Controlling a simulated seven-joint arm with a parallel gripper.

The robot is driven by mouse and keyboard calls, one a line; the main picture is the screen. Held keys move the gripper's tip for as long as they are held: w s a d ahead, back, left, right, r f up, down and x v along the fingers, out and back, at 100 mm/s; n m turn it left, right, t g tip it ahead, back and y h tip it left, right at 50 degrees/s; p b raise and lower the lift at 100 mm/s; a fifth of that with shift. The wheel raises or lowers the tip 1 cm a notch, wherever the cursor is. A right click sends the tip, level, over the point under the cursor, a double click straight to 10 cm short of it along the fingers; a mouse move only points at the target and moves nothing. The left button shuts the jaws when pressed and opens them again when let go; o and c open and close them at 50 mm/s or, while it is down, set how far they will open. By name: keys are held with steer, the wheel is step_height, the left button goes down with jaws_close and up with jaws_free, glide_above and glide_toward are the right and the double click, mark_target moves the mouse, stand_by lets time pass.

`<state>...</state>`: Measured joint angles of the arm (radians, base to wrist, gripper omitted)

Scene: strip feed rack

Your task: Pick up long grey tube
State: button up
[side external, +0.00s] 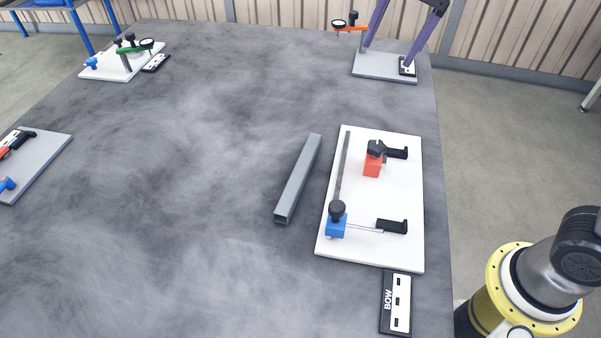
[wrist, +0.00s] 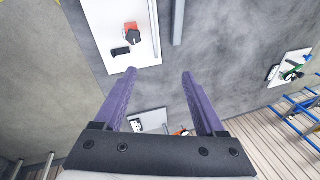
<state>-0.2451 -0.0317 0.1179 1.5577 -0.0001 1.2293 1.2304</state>
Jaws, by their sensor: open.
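The long grey tube (side external: 298,180) is a square hollow bar. It lies flat on the dark table in the side view, just left of a white board and apart from it. Part of it shows at the top of the wrist view (wrist: 178,22), beyond my fingertips; its other end is cut off by the frame. My gripper (wrist: 159,72) has two purple fingers spread apart with nothing between them. In the side view, my gripper (side external: 405,30) is only partly in frame at the top, over the far right of the table, well away from the tube.
The white board (side external: 395,235) carries a red block (side external: 373,165), a blue block (side external: 336,226), black clamps and a thin strip. A grey plate (side external: 375,65) stands near my gripper. A labelled black block (side external: 389,328) lies in front.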

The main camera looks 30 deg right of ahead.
steer(key=w+a+f+g, duration=0.2)
steer(key=w+a+f, duration=0.5)
steer(key=a, duration=0.2)
steer(key=n+g, duration=0.1)
glide_above(299, 170)
steer(key=shift+h, duration=0.4)
steer(key=f, duration=1.5)
steer(key=shift+a+f, duration=0.3)
steer(key=shift+a, duration=0.1)
steer(key=shift+d+f, duration=0.25)
steer(key=shift+f, duration=1.1)
steer(key=shift+d+f, duration=0.25)
steer(key=shift+f, duration=1.05)
jaws_close()
steer(key=shift+r, duration=0.15)
